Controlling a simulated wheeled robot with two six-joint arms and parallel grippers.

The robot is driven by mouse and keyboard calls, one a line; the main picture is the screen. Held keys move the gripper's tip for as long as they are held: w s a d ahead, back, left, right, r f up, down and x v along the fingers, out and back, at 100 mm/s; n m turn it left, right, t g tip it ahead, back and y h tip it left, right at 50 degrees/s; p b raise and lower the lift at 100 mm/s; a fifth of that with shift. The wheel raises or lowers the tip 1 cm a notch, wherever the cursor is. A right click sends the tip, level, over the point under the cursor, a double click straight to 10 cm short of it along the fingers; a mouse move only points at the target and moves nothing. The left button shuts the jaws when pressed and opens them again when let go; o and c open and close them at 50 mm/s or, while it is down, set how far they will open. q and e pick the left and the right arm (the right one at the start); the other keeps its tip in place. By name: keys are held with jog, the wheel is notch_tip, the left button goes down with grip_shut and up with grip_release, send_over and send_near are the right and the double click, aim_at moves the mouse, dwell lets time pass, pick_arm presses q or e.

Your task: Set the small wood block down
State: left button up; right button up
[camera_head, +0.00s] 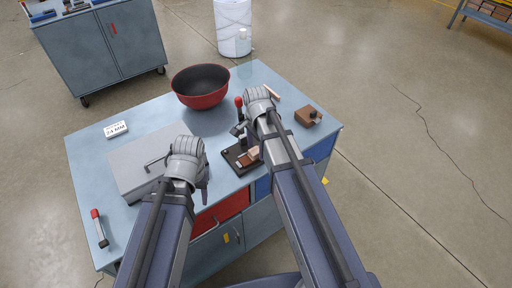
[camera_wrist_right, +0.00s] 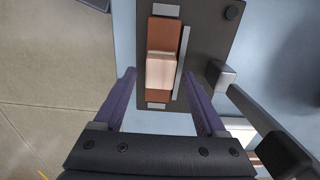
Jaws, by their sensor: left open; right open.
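The small wood block (camera_wrist_right: 160,70) is pale and lies on top of a longer reddish-brown block (camera_wrist_right: 165,30) in the right wrist view. The brown block sits on a dark plate (camera_wrist_right: 205,45), between grey end pieces and beside a grey strip. In the head view the small block (camera_head: 253,151) shows partly beside my right arm. My right gripper (camera_wrist_right: 160,76) is open, its two fingers apart on either side of the small block with visible gaps. My left gripper (camera_head: 203,186) is open and empty over the front of the table, by the grey case.
The blue-grey table (camera_head: 85,165) carries a red bowl (camera_head: 200,99), a grey case (camera_head: 128,166) with a handle, a red-topped lever (camera_head: 239,102), a brown block (camera_head: 308,117) at right, a small sign (camera_head: 116,129) and a red-handled tool (camera_head: 99,228). The left front is mostly clear.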

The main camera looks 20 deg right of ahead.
aim_at(256, 150)
pick_arm(q)
jog(key=shift+r, duration=0.1)
pick_arm(e)
jog(key=shift+r, duration=0.15)
notch_tip(256, 150, up, 12)
jog(key=p, duration=1.2)
pick_arm(q)
notch_tip(256, 150, up, 12)
pick_arm(e)
jog(key=s+a+n+h, duration=0.1)
jog(key=s+a+n, duration=0.9)
jog(key=s+n, duration=0.4)
jog(key=shift+s+a+n, duration=0.15)
jog(key=shift+a+n, duration=0.1)
jog(key=shift+n, duration=1.65)
jog(key=shift+r, duration=0.1)
